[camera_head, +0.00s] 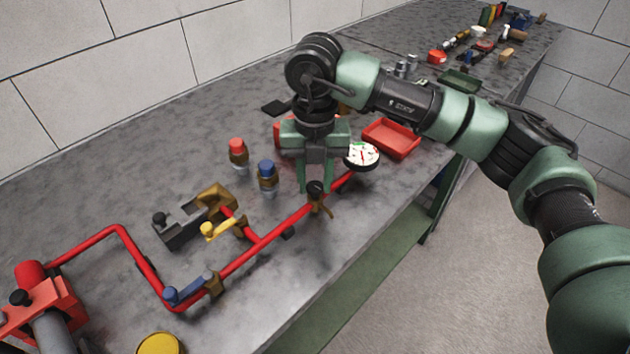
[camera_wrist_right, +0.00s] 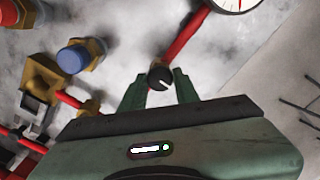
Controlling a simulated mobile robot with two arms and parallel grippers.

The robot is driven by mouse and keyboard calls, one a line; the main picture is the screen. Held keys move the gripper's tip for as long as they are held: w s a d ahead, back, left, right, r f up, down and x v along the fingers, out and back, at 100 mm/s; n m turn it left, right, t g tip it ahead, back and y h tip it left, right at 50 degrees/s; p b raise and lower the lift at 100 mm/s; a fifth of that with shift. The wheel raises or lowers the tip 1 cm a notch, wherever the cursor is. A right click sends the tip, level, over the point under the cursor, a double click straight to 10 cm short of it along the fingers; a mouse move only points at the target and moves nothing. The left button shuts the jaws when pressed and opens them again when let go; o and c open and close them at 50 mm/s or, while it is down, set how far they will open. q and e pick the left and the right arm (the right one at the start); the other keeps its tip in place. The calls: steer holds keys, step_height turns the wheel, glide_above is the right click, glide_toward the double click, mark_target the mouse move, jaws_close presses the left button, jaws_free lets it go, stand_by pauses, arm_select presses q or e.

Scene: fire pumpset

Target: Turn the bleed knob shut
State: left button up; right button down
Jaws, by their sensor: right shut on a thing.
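The bleed knob (camera_head: 315,188) is a small round black knob on a brass fitting on the red pipe, near the pressure gauge (camera_head: 361,155). My right gripper (camera_head: 316,186) reaches down over the pipe with its fingers at the knob. In the right wrist view the black knob (camera_wrist_right: 160,78), with a white pointer line, sits between the two green fingertips (camera_wrist_right: 160,88). The right gripper is shut on it. My left gripper is in neither view.
The red pipe (camera_head: 262,245) runs along the bench with a yellow-handled valve (camera_head: 220,231) and a blue-handled valve (camera_head: 184,292). A red-capped fitting (camera_head: 237,151) and a blue-capped fitting (camera_head: 267,174) stand behind. A red tray (camera_head: 391,138) lies right of the gauge.

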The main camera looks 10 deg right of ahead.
mark_target(315, 186)
steer(key=shift+w+r, duration=0.15)
stand_by(0.3)
steer(key=c, duration=1.1)
jaws_free()
steer(key=shift+o, duration=0.2)
step_height(315, 186, up, 8)
steer(key=shift+f+b, duration=0.15)
steer(key=shift+b, duration=0.3)
